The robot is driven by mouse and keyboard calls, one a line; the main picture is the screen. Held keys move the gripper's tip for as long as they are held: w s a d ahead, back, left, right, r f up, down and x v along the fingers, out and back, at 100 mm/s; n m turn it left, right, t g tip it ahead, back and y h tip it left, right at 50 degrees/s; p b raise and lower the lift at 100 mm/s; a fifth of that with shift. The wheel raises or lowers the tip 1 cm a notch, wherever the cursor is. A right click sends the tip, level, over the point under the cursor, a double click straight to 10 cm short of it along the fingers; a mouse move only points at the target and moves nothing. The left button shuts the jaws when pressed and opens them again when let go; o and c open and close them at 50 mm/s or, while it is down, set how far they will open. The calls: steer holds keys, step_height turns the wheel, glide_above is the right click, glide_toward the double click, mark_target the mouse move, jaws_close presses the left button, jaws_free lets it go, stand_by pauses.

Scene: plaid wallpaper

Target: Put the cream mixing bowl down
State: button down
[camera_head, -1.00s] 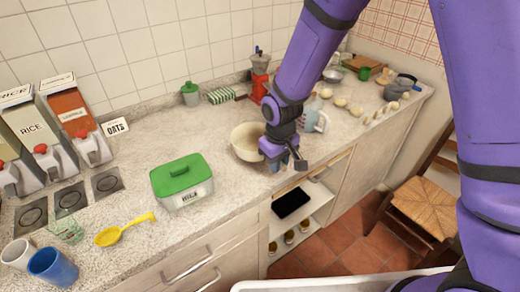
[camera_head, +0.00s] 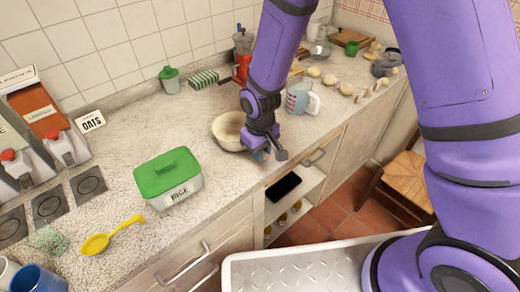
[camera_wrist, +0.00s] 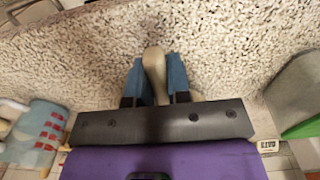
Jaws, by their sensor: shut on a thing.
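The cream mixing bowl (camera_head: 228,128) is upright at the middle of the speckled counter (camera_head: 130,125), in the head view. My gripper (camera_head: 262,151) is at its right front side, shut on its rim. In the wrist view a cream strip of the bowl (camera_wrist: 154,68) shows between the two blue fingers (camera_wrist: 155,82). My wrist hides part of the bowl's right side. The bowl is at or just above the counter; I cannot tell whether its base touches.
A green-lidded container (camera_head: 168,180) stands left of the bowl, and a measuring jug (camera_head: 300,100) to the right. A green jar (camera_head: 169,79), a striped cloth (camera_head: 203,79) and a red grinder (camera_head: 243,58) are behind.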

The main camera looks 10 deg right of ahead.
steer(key=c, duration=1.1)
jaws_free()
step_height(320, 180, up, 12)
steer(key=shift+r, duration=0.1)
